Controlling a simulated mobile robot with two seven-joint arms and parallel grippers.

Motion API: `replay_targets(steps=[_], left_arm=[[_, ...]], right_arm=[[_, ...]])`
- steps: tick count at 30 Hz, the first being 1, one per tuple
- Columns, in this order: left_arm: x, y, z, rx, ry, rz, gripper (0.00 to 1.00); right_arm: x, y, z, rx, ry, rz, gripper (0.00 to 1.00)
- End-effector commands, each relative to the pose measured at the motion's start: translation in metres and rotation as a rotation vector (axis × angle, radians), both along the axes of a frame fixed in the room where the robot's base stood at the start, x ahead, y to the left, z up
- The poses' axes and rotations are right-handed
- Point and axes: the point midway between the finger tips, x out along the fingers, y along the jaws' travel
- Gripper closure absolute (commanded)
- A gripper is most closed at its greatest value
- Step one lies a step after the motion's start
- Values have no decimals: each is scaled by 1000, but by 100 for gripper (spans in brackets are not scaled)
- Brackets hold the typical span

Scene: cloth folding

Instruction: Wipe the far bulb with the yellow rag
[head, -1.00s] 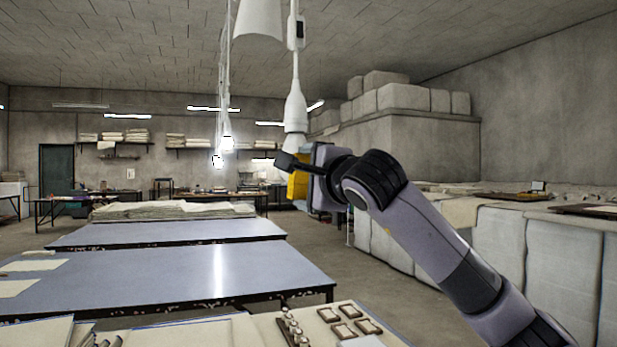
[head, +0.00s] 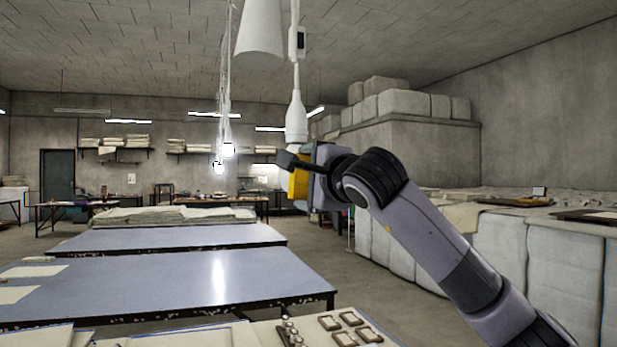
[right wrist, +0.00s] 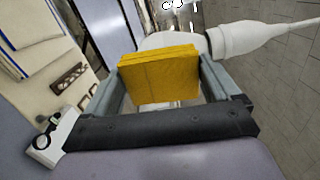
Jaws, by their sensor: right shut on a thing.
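My right gripper (head: 308,177) is raised and shut on the folded yellow rag (head: 298,186). The rag also shows in the right wrist view (right wrist: 158,73), upright between the two fingers. A pale round bulb (right wrist: 165,41) is just behind the rag there, partly hidden by it. Its white hanging socket (head: 296,118) comes down right above the gripper, and shows at the right in the wrist view (right wrist: 250,38). I cannot tell whether rag and bulb touch. Two lit bulbs hang farther back, one higher (head: 228,150) and one lower (head: 218,168). My left gripper is not in view.
A white lampshade (head: 259,30) hangs at the top, nearer. Blue-topped tables (head: 150,280) stand below left. A near table holds small framed pieces (head: 345,338). Large wrapped bales (head: 497,250) fill the right side. The air left of the gripper holds hanging cords.

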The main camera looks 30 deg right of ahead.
Motion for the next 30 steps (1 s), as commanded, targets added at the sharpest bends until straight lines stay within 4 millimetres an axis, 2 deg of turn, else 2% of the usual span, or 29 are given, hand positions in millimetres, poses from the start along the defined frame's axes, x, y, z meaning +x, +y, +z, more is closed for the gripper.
replay_targets(steps=[1,6,17,30], left_arm=[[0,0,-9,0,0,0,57],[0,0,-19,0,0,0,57],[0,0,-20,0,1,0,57],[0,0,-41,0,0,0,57]], right_arm=[[0,0,-10,0,1,-1,35],[1,0,-21,0,1,-1,35],[-1,0,-21,0,0,0,35],[-43,6,-21,-1,-3,0,35]])
